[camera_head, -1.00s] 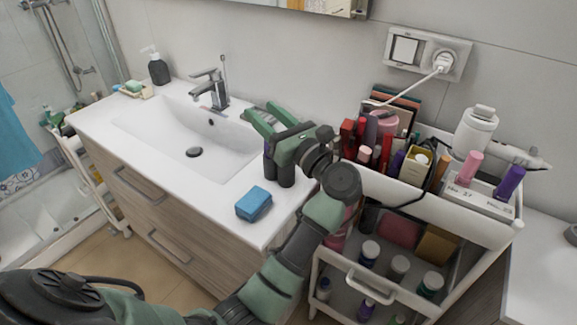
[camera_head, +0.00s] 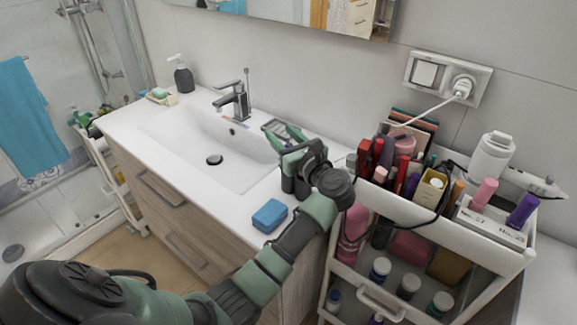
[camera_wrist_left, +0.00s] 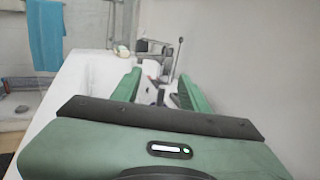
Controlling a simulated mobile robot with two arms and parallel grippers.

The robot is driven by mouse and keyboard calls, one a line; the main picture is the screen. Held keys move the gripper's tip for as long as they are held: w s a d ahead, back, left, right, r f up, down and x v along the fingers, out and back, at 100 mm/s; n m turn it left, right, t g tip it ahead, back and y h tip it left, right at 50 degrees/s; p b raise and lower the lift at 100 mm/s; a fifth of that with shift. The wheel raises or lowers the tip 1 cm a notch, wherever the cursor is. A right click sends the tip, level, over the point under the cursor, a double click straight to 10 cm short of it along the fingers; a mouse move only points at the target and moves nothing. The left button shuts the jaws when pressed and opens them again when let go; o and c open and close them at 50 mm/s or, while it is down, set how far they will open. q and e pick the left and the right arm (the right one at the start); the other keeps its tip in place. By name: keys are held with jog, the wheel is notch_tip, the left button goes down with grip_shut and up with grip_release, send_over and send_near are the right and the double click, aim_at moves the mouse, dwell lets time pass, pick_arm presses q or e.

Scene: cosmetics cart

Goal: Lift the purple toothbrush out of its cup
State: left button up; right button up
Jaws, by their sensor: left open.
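My left gripper (camera_head: 283,134) is over the back right part of the counter, right of the faucet. Its two green fingers are apart with nothing seen held; they also show in the left wrist view (camera_wrist_left: 158,76). I cannot clearly make out the purple toothbrush or its cup. A small reddish and bluish sliver (camera_head: 228,119) shows by the faucet foot, too small to name. In the left wrist view a small red thing (camera_wrist_left: 151,78) and dark shapes lie between and beyond the fingers, unclear. My right gripper is not in view.
The faucet (camera_head: 234,98) stands behind the white basin (camera_head: 190,145). A blue sponge (camera_head: 269,215) lies at the counter's front edge. A crowded cosmetics cart (camera_head: 440,220) stands to the right. A dark soap bottle (camera_head: 183,78) is at the far left. A mirror hangs above.

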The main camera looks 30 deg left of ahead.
pick_arm(q)
jog(key=shift+c, duration=0.2)
grip_shut()
dwell(1.1)
